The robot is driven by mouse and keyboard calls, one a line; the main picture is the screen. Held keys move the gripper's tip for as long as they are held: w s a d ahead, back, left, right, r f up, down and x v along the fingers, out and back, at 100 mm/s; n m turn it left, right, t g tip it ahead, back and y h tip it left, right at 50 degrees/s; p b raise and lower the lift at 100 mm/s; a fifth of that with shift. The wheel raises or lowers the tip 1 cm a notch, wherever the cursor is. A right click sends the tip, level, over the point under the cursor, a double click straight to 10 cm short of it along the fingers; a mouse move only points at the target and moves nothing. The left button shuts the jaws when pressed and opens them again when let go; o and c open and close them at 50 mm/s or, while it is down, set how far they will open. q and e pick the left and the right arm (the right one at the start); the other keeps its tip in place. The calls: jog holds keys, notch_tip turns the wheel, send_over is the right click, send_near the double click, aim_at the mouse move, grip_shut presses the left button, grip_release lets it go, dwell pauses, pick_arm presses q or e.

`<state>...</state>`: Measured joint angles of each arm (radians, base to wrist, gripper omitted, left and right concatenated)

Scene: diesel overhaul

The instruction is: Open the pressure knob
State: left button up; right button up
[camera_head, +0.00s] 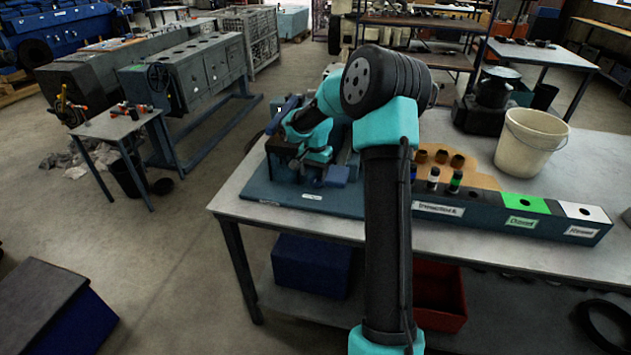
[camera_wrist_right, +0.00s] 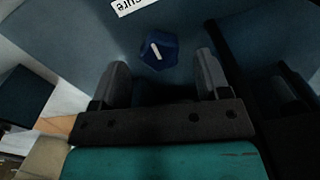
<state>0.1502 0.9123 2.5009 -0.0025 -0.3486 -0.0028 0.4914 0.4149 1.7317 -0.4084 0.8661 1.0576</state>
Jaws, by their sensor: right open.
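The pressure knob (camera_wrist_right: 158,50) is a dark blue faceted knob with a white pointer line, set on a blue-grey panel (camera_wrist_right: 80,35). The pointer is tilted, its top leaning left. A white label (camera_wrist_right: 130,4), partly cut off and ending in "sure", is just above it. My right gripper (camera_wrist_right: 160,72) is open, its two fingers on either side of the space in front of the knob. The knob lies a little beyond the fingertips, and I see no contact. In the head view the right arm's wrist is over the blue fixture, and the knob cannot be made out there.
The blue fixture base (camera_head: 262,191) stands on the left part of the grey table (camera_head: 232,207). A labelled sorting block (camera_head: 470,222) with green and white sections, small cylinders and a white bucket (camera_head: 528,145) are to the right.

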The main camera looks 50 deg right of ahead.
aim_at(316, 179)
jog(key=shift+f, duration=1.9)
jog(key=shift+c, duration=0.3)
jog(key=c, duration=0.8)
jog(key=shift+c, duration=0.2)
jog(key=shift+n, duration=2.3)
